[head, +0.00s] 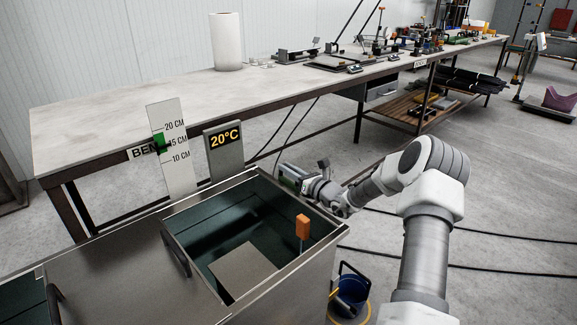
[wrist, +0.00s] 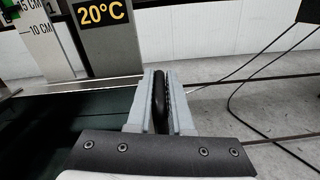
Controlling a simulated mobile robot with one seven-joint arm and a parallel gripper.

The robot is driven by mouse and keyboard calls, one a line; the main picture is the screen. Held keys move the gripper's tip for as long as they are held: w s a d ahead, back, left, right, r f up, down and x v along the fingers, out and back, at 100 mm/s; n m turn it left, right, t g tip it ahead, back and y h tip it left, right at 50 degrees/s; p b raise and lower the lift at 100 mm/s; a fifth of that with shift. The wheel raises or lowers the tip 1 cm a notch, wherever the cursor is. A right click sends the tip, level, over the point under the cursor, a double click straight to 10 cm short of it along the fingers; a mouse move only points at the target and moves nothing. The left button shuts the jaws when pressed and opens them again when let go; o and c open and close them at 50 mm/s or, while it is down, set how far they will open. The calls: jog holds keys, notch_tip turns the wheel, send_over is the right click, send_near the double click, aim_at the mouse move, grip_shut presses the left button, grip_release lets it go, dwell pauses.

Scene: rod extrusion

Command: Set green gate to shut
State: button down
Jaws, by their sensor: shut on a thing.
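My gripper (head: 284,172) is at the back right corner of the metal tank (head: 300,285), by its rim. In the wrist view, its two grey fingers (wrist: 160,88) are closed around a dark rounded bar (wrist: 160,98), like a handle. The gate's position is not clear.
A level scale (head: 177,172) with a green marker (head: 159,142) and a 20°C display (head: 224,150) stand behind the tank. An orange-topped rod (head: 303,228) stands at the tank's right side. A blue bucket (head: 350,292) and cables are on the floor.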

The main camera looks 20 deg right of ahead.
jog(key=shift+a+f, duration=0.1)
jog(key=shift+f, duration=0.6)
jog(key=c, duration=0.8)
grip_release()
jog(key=shift+r, duration=0.15)
jog(key=shift+c, duration=0.2)
jog(key=shift+s, duration=0.1)
jog(key=shift+s+d, duration=0.15)
jog(key=shift+d, duration=0.05)
jog(key=p+v, duration=0.4)
jog(key=v, duration=1.3)
jog(key=shift+a, duration=0.1)
